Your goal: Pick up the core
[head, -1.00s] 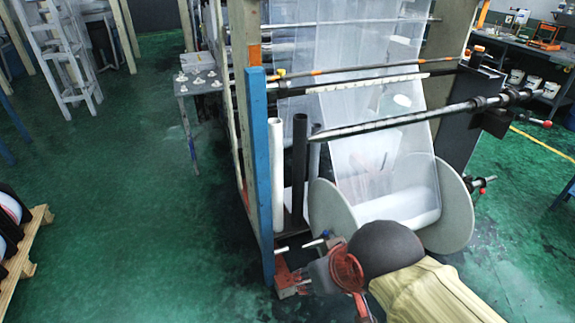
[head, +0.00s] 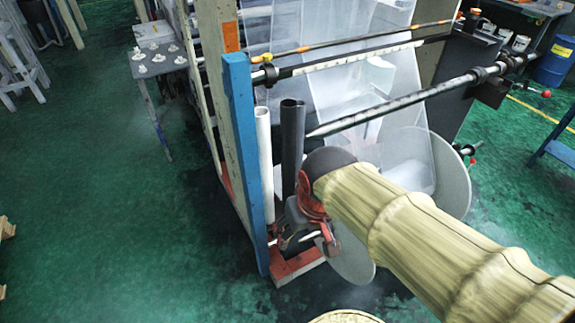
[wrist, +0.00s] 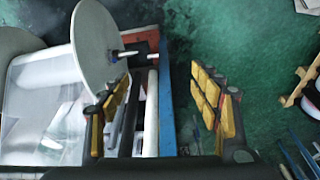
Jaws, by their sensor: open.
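Two upright tubes that look like cores stand side by side in a red-edged base (head: 298,266) behind the blue post (head: 240,150). One is a white tube (head: 265,150), the other a black tube (head: 291,145); I cannot tell which one is meant. My gripper (head: 307,238) is low in front of the black tube and hides its lower part. In the wrist view my gripper (wrist: 163,105) has its yellow-padded fingers spread wide. The white tube (wrist: 151,115) and the blue post show between them, with a dark tube near the left finger. Nothing is held.
A film roll with a grey end disc (head: 452,175) is right of the tubes, partly behind my arm. A pointed metal shaft (head: 400,105) juts across just above my arm. A small table (head: 158,55) stands at the back left.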

